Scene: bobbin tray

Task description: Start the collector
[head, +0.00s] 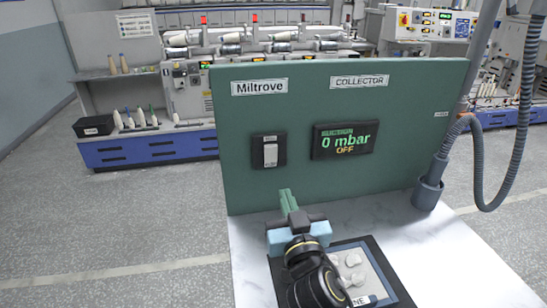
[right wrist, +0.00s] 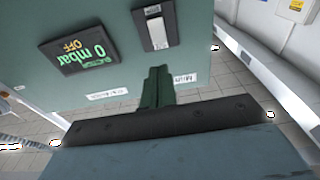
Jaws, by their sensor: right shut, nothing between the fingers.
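The green collector panel (head: 300,190) stands upright on a white marbled top, with labels "Miltrove" and "COLLECTOR". A white rocker switch (head: 270,155) in a black frame sits on its left part; it also shows in the right wrist view (right wrist: 156,30). To its right, a black display (head: 345,141) reads "0 mbar" and "OFF"; the right wrist view shows it too (right wrist: 82,50). My right gripper (head: 286,200) is shut and empty, its green fingers below the switch. In the right wrist view, the fingertips (right wrist: 156,84) lie just below the switch's frame. My left gripper is out of view.
A dark-framed tray (head: 393,278) with pale lumps lies on the white top (head: 460,260), partly behind my right arm. A grey hose (head: 477,160) and its socket (head: 428,193) stand at the panel's right. Bobbin machines stand behind, across open floor.

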